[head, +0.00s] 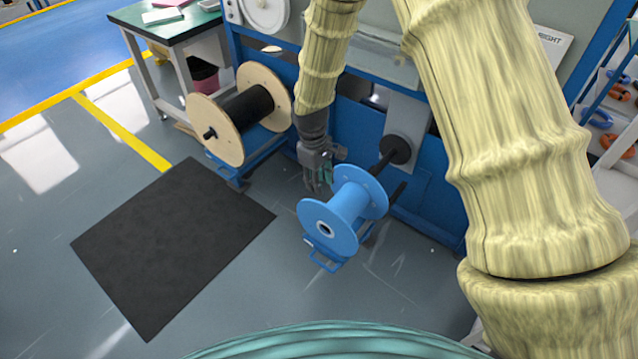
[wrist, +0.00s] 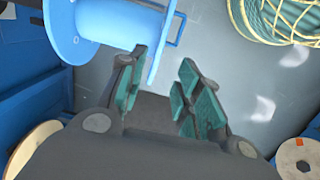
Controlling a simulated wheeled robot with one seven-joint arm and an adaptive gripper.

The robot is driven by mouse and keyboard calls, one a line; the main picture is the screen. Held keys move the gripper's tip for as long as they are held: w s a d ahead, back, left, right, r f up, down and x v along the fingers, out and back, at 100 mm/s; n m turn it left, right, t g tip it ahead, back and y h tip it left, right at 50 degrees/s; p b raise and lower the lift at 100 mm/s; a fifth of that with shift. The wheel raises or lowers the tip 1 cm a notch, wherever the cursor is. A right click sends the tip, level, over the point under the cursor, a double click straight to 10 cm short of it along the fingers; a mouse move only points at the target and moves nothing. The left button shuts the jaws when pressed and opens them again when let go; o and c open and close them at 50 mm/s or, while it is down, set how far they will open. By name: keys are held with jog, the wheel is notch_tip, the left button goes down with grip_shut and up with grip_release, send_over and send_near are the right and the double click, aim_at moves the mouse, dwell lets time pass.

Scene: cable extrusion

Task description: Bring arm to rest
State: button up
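My gripper (head: 318,178) hangs at the end of my arm, pointing down, just to the left of the blue spool (head: 350,207). In the wrist view my gripper (wrist: 160,92) has its two teal-padded fingers apart, with only grey floor between them. The blue spool (wrist: 110,20) shows beyond the left finger, with a flange edge close to that finger. I cannot tell whether they touch. The spool is empty and sits by a black shaft (head: 383,162) on the blue machine. Nothing is held in my gripper.
A wooden reel of black cable (head: 268,88) stands on a blue stand to the left. The blue machine (head: 345,125) is behind my gripper. A black mat (head: 172,245) lies on open floor at the left. A green-topped table (head: 165,22) stands at the back left.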

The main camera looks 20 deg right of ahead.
jog(key=shift+r, duration=0.15)
jog(key=s+f+m+y+p, duration=0.1)
jog(key=s+f+m+p, duration=0.1)
jog(key=s+f, duration=0.65)
jog(key=s+d+f+m+p, duration=0.1)
jog(key=s+d+f+m, duration=0.1)
jog(key=s, duration=0.7)
jog(key=s+d+f+m+p, duration=0.1)
jog(key=s+d+f+m, duration=0.1)
jog(key=s, duration=0.8)
jog(key=s+d+f+m+p, duration=0.1)
jog(key=s+d+f+m, duration=0.1)
jog(key=s, duration=0.8)
jog(key=shift+t, duration=0.4)
jog(key=shift+w+d, duration=0.1)
